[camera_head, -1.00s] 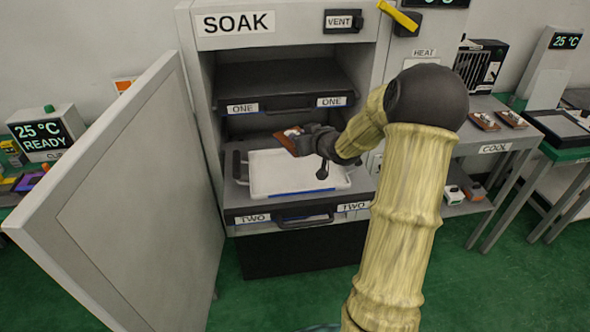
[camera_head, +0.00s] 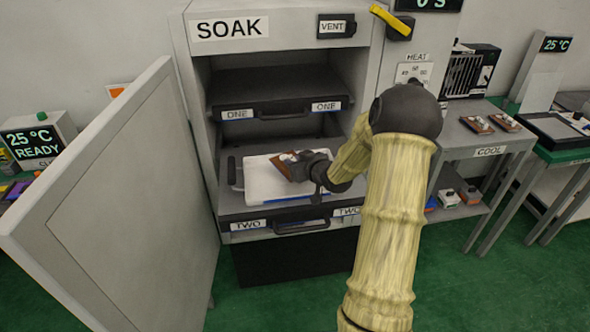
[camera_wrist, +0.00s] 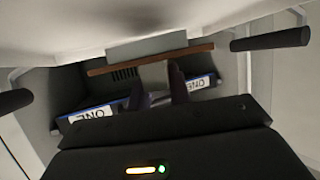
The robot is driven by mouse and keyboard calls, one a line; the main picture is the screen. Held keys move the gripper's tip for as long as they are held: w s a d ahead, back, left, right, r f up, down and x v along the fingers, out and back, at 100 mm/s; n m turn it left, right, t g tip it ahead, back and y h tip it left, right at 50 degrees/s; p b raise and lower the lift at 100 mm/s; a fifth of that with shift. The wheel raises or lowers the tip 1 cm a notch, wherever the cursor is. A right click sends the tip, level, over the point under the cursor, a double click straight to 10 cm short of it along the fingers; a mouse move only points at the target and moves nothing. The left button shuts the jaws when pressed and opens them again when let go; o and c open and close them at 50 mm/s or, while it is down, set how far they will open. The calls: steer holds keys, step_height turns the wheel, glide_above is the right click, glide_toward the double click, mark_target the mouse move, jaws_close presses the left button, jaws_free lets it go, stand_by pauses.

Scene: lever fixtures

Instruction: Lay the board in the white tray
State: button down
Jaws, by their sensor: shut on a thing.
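The white tray (camera_head: 262,187) sits on the pulled-out lower shelf marked TWO, inside the open SOAK cabinet. The brown board (camera_head: 285,168) with pale parts on it is held over the tray, tilted. My gripper (camera_head: 305,168) is shut on the board's right side. Whether the board touches the tray cannot be told. My gripper hides part of the tray's right half.
The upper shelf marked ONE (camera_head: 272,112) is above the tray. The cabinet door (camera_head: 125,215) stands open on the left. A side bench (camera_head: 490,138) on the right bears two similar boards (camera_head: 477,124).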

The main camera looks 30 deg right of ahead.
steer(key=shift+f, duration=1.4)
steer(key=c, duration=1.3)
jaws_free()
steer(key=shift+f, duration=0.1)
steer(key=shift+r, duration=0.2)
steer(key=v, duration=1.2)
